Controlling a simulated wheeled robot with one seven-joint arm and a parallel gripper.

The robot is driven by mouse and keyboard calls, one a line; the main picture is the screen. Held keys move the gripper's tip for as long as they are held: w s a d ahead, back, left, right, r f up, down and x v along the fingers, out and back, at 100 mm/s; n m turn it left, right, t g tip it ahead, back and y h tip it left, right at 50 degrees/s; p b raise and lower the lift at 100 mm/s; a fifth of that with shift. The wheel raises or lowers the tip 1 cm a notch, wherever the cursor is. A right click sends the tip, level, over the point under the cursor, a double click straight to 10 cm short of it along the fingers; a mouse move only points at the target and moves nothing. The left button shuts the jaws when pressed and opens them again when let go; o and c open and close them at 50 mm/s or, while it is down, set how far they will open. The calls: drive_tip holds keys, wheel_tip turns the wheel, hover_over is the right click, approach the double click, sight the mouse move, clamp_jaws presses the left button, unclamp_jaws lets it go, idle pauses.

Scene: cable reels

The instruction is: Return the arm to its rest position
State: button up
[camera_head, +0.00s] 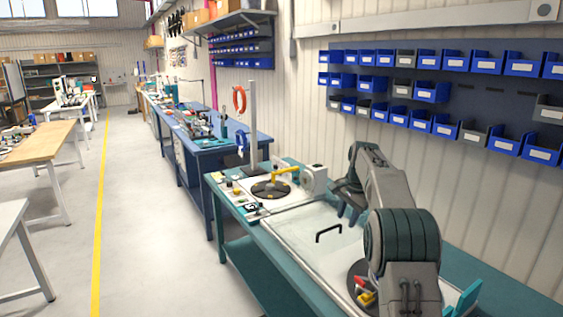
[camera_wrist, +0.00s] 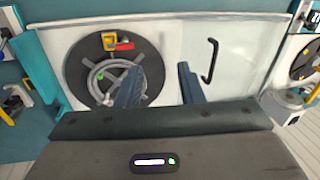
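My gripper shows in the wrist view (camera_wrist: 162,88) with its two dark blue fingers apart and nothing between them. It is above a white panel (camera_wrist: 215,45) on the teal bench. A dark round reel disc (camera_wrist: 150,60) with a grey spoked wheel (camera_wrist: 98,75) lies left of and partly behind the left finger. A black handle (camera_wrist: 210,60) is on the panel to the right of the fingers. In the head view my arm is bent over the bench and the finger ends (camera_head: 350,214) point down near the handle (camera_head: 328,232).
A second black disc with a yellow crank (camera_head: 285,175) sits farther along the teal bench (camera_head: 262,272). A grey post (camera_head: 252,125) stands behind it. Blue bins (camera_head: 425,60) line the wall to the right. The floor aisle (camera_head: 145,230) to the left is clear.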

drive_tip(key=s+a+r+n, duration=0.2)
drive_tip(key=s+r+n, duration=0.15)
drive_tip(key=s, duration=0.65)
drive_tip(key=s+a+r+n, duration=0.15)
drive_tip(key=s+r, duration=0.35)
drive_tip(key=s, duration=0.6)
drive_tip(key=s+f+n, duration=0.3)
drive_tip(key=s+f, duration=0.1)
drive_tip(key=s, duration=0.7)
drive_tip(key=s+a+f+n+t+h, duration=0.1)
drive_tip(key=s+f+n, duration=0.2)
drive_tip(key=s, duration=0.9)
drive_tip(key=shift+s+f+t, duration=0.25)
drive_tip(key=shift+f+t, duration=0.05)
drive_tip(key=shift+f, duration=0.6)
